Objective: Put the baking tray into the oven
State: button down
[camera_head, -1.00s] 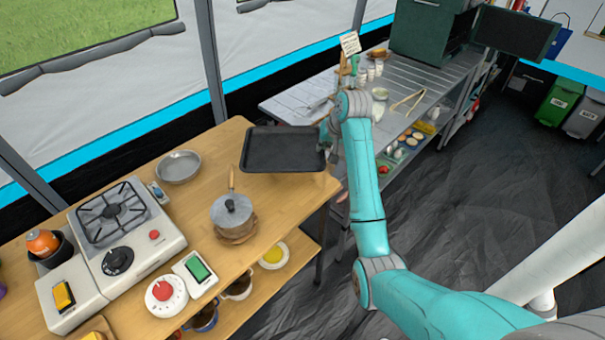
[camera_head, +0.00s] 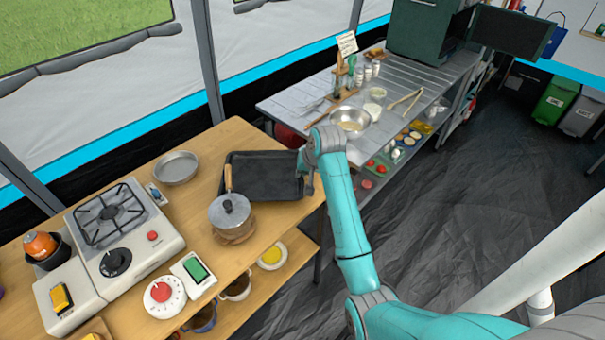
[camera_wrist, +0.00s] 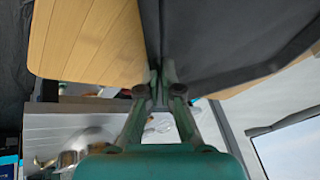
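The black rectangular baking tray (camera_head: 262,187) is at the right end of the wooden table, behind the pot; I cannot tell whether it touches the tabletop. My gripper (camera_head: 308,186) is at its right edge. In the wrist view my gripper (camera_wrist: 157,78) has its fingers together on the rim of the dark tray (camera_wrist: 215,40). A dark green box (camera_head: 422,32), which looks like the oven, stands at the far end of the metal table.
A lidded pot (camera_head: 231,214) stands close to the tray. A metal pan (camera_head: 176,168) and a stove (camera_head: 125,235) are further left. The metal table (camera_head: 290,105) holds a bowl (camera_head: 350,120), jars and tongs. Dark floor (camera_head: 450,210) lies open at right.

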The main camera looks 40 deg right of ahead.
jog(key=shift+d+f, duration=0.1)
jog(key=shift+f, duration=0.25)
jog(key=c, duration=1.8)
grip_release()
jog(key=shift+f, duration=0.15)
jog(key=o, duration=0.5)
